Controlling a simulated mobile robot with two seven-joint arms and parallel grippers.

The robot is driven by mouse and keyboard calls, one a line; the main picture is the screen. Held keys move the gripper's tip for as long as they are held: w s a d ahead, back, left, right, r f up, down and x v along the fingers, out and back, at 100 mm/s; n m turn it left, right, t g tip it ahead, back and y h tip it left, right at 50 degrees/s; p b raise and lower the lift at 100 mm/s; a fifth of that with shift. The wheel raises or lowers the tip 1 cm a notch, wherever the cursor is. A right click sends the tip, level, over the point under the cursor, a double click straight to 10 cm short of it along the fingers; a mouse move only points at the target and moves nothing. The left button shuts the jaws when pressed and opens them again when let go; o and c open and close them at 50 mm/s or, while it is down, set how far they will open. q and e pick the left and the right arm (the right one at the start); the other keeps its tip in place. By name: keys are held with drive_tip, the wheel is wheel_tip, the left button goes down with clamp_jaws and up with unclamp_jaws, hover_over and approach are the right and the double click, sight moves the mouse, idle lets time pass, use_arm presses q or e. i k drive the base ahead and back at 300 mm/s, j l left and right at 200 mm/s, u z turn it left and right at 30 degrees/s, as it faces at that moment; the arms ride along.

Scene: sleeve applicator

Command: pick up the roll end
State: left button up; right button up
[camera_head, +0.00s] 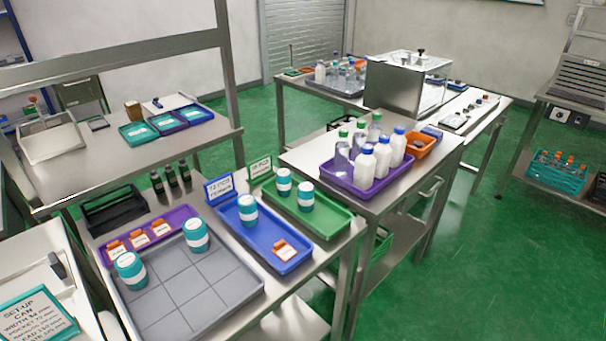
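I cannot tell for certain which thing is the roll end. Small orange items with white labels lie in the purple tray (187,212) at the left, and another orange item (285,250) lies in the blue tray (258,262). Teal-and-white cans stand on the grey gridded tray (190,290): one can (130,270) at its left edge, one can (196,235) at its back. One can (248,210) stands in the blue tray and two, including this can (305,196), in the green tray (335,220). Neither of my grippers is in view.
A teal-edged set-up card (35,318) lies on a white surface at lower left. Small dark bottles (171,177) stand behind the purple tray. White bottles fill another purple tray (365,194) on the middle table, beside an orange bin (421,146). Green floor (450,270) is clear at right.

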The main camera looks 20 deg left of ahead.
sight(283, 181)
drive_tip(key=i+l, duration=1.55)
drive_tip(key=i+u, duration=0.1)
drive_tip(key=u, duration=0.3)
drive_tip(key=l+u, duration=0.15)
drive_tip(key=u, duration=0.25)
drive_tip(key=i+l+u, duration=0.1)
drive_tip(key=u, duration=0.3)
